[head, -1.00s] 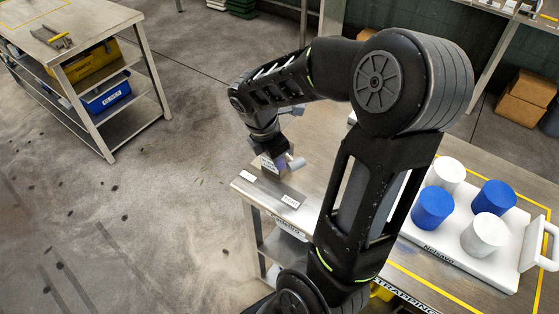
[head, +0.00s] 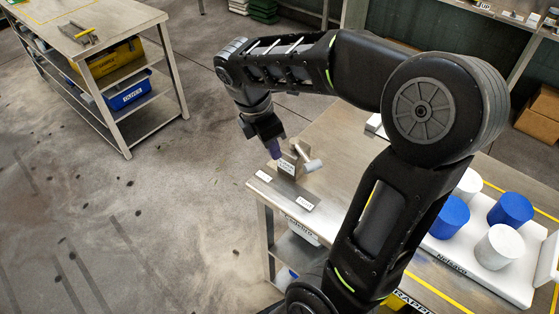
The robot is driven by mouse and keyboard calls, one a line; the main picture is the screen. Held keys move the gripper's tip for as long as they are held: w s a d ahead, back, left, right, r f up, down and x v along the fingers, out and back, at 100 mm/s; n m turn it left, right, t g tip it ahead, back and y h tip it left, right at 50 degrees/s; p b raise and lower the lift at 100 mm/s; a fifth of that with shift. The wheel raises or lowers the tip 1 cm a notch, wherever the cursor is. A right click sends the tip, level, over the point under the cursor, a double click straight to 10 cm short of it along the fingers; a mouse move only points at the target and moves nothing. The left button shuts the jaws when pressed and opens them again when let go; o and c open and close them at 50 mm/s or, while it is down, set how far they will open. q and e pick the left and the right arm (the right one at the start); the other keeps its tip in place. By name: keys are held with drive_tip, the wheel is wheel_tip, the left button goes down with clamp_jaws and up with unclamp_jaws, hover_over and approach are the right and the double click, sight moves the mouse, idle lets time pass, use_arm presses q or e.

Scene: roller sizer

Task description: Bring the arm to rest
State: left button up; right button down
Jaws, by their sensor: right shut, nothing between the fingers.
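My right arm reaches across the picture from the bottom. Its gripper (head: 274,152) is shut and empty, fingers pointing down, just left of a small metal gauge fixture (head: 288,167) on the near-left corner of the steel table (head: 340,142). From this angle I cannot tell whether the fingertips touch the fixture. A grey cylinder (head: 312,166) shows at the fixture's right side. My left gripper is not in view.
A white tray (head: 490,278) with blue cylinders (head: 449,217) and white cylinders (head: 498,246) stands at right, partly behind my arm. A steel cart (head: 120,22) with yellow bin (head: 112,57) and blue bin (head: 127,91) stands at upper left. Open floor lies between.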

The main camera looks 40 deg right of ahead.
drive_tip(key=shift+v, duration=1.05)
